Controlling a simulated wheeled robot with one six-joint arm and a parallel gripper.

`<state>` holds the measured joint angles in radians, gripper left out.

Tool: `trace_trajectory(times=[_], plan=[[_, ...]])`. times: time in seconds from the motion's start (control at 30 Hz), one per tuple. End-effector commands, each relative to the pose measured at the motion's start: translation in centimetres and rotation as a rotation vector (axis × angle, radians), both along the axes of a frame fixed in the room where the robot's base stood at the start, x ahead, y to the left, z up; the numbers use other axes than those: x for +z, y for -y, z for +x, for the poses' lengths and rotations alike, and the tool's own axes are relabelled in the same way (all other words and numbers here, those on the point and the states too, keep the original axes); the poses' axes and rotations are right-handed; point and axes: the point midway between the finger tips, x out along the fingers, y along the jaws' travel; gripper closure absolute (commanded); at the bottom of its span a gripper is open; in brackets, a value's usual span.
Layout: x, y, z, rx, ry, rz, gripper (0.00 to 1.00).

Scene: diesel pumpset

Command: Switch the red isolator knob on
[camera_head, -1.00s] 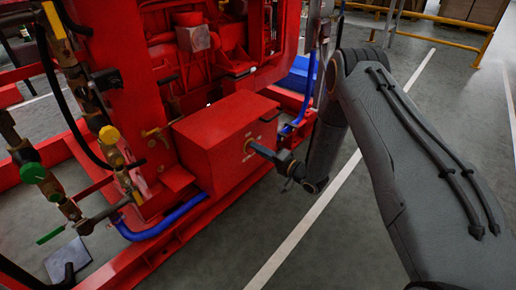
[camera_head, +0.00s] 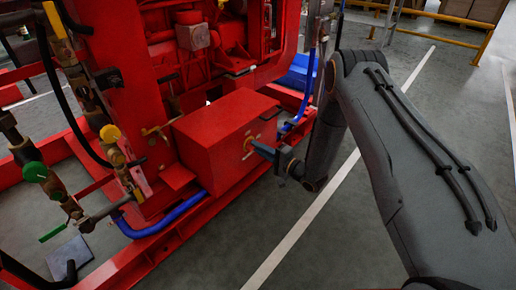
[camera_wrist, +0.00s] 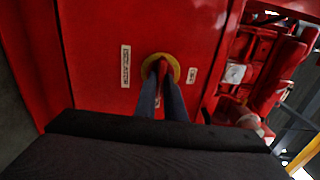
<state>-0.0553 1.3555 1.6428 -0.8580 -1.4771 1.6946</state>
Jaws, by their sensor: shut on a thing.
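The red isolator knob (camera_wrist: 161,68) sits on a round yellow plate (camera_wrist: 174,64) on the face of a red box (camera_head: 222,140). In the wrist view, my gripper (camera_wrist: 161,84) has one finger on each side of the knob and is shut on it. The knob's tip shows between the fingertips; the rest of it is partly hidden by them. In the head view, my gripper (camera_head: 254,146) reaches the box's right face from the right, at the yellow plate, and hides the knob.
White labels (camera_wrist: 125,66) and (camera_wrist: 191,75) flank the plate. The red pumpset frame (camera_head: 150,262), blue hoses (camera_head: 165,226) and a valve with a green handle (camera_head: 34,172) lie left of my arm. Open grey floor (camera_head: 330,250) lies in front and right.

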Motion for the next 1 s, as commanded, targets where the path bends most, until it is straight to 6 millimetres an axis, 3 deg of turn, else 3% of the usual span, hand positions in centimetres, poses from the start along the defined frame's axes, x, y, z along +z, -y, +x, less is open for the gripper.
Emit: trace_trajectory(times=[0.13,0.17,0.27,0.63,1.0], plan=[[-0.2,0.0,-0.2,0.001,-0.004,-0.001,1.00],[-0.2,0.0,-0.2,0.001,-0.004,-0.001,0.87],[-0.1,0.0,-0.1,0.001,-0.003,0.000,0.72],[0.0,0.4,-0.4,-0.001,-0.001,0.000,0.72],[0.0,4.9,-3.8,-0.002,-0.004,-0.001,0.72]])
